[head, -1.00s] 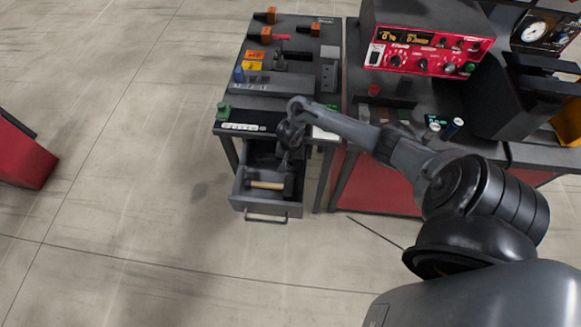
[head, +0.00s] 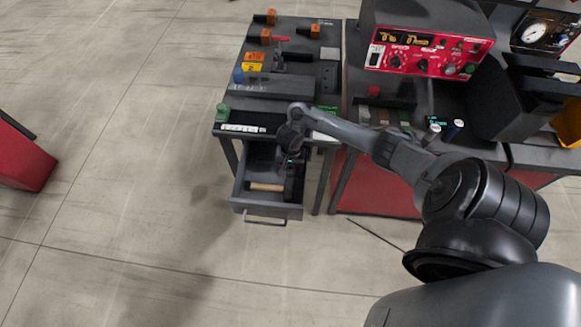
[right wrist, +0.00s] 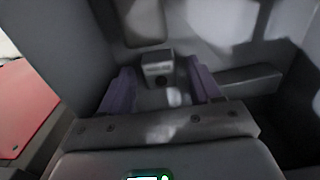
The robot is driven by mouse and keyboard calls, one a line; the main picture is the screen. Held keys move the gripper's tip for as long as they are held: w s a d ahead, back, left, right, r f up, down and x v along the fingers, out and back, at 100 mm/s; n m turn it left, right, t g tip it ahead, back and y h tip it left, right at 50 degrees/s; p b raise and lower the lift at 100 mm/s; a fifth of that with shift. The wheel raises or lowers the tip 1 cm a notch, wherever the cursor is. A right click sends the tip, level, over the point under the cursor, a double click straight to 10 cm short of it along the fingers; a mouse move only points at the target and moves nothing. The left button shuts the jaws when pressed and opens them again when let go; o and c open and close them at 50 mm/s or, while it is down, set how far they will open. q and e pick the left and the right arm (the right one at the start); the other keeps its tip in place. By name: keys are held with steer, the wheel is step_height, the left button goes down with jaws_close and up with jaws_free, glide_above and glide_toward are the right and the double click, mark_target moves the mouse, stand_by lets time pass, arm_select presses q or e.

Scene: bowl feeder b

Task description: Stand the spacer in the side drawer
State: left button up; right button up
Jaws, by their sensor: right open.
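The side drawer (head: 238,199) is pulled open below the front edge of the left workbench. My right gripper (head: 291,170) points down into its right part. In the right wrist view, the two fingers of the right gripper (right wrist: 161,84) are spread apart. A small grey block with a dark round hole, which looks like the spacer (right wrist: 158,68), stands between and just beyond the fingertips inside the drawer. I see no finger pressing on it. In the head view the arm and gripper hide this block. My left gripper is not in view.
A tool with a pale wooden handle (head: 266,187) lies across the drawer. The workbench (head: 290,88) above carries orange and yellow blocks, and a green piece (head: 222,112) at its front left corner. A red control panel (head: 425,52) stands to the right. The floor left of the drawer is clear.

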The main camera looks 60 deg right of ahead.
mark_target(290, 169)
step_height(290, 169, up, 11)
steer(key=p, duration=0.8)
steer(key=a+n+t, duration=0.1)
steer(key=a+n, duration=0.2)
steer(key=a, duration=0.3)
steer(key=a+n+t, duration=0.2)
steer(key=a+n, duration=0.1)
steer(key=a, duration=0.4)
steer(key=a+n+t, duration=0.1)
steer(key=a+n, duration=0.3)
steer(key=a, duration=0.3)
steer(key=shift+w+r, duration=0.2)
steer(key=shift+r, duration=0.1)
steer(key=s+a+r+n, duration=0.2)
steer(key=s+r+n, duration=0.1)
steer(key=s+r, duration=0.3)
steer(key=s+a+r+n, duration=0.2)
steer(key=s+r, duration=0.4)
steer(key=shift+s+a+n, duration=0.35)
steer(key=shift+a+n, duration=0.05)
steer(key=shift+r+p, duration=0.15)
steer(key=shift+p, duration=0.15)
